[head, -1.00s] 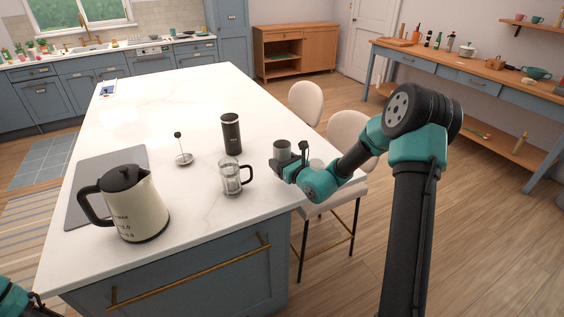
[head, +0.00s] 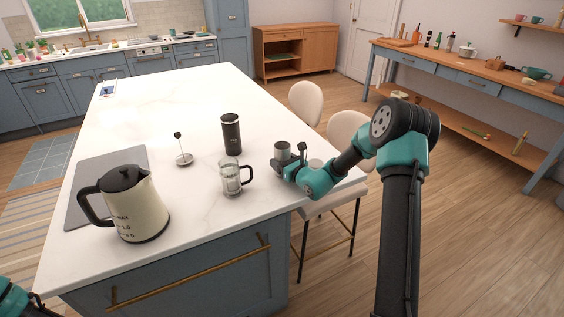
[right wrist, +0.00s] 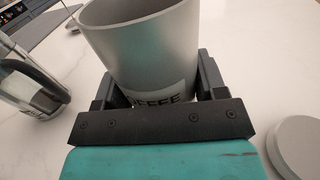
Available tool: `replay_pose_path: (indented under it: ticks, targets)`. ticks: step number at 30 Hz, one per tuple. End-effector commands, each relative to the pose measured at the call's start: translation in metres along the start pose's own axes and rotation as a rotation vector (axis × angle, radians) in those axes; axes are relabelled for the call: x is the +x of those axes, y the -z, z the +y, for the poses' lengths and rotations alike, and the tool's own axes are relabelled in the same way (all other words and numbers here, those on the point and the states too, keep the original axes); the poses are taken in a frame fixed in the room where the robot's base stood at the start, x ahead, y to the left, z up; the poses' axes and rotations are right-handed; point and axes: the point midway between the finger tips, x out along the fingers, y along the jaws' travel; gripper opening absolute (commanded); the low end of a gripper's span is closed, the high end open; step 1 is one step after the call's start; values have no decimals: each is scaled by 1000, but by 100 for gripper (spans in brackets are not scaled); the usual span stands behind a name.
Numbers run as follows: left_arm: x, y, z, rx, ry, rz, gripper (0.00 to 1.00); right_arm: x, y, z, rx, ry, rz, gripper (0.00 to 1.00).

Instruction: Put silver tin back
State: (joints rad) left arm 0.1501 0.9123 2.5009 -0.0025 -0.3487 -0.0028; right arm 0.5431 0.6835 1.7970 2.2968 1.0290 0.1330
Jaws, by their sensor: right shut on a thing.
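The silver tin (head: 282,149) is a grey cylinder, open at the top, near the right edge of the white island. My right gripper (head: 290,164) is shut on it from the near right side. In the right wrist view the tin (right wrist: 140,45) stands between the two fingers (right wrist: 155,90), with dark lettering partly hidden by the gripper. I cannot tell whether its base touches the counter. A round grey lid (right wrist: 298,145) lies on the counter beside the gripper; it also shows in the head view (head: 315,163). Only a bit of my left arm shows at the lower left.
A glass press jug (head: 231,178) stands left of the tin, with a black grinder (head: 231,134) behind it. A plunger (head: 183,158), cream kettle (head: 139,208) and grey mat (head: 84,192) are farther left. The island's far half is mostly clear. Chairs (head: 306,104) stand along its right side.

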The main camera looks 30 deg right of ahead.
Motion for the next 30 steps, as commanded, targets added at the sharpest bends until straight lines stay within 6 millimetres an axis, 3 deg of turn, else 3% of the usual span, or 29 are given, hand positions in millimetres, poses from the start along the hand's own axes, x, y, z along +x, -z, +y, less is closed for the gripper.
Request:
replay_pose_path:
  ticks: [13, 14, 15, 21, 30]
  targets:
    - [0, 0, 0, 0, 0, 0, 43, 0, 6, 0, -1, 0, -1, 36]
    - [0, 0, 0, 0, 0, 0, 43, 0, 5, 0, -1, 0, -1, 68]
    - [0, 0, 0, 0, 0, 0, 43, 0, 5, 0, -1, 0, -1, 72]
    - [0, 0, 0, 0, 0, 0, 43, 0, 5, 0, -1, 0, -1, 90]
    - [0, 0, 0, 0, 0, 0, 43, 0, 3, 0, -1, 0, -1, 90]
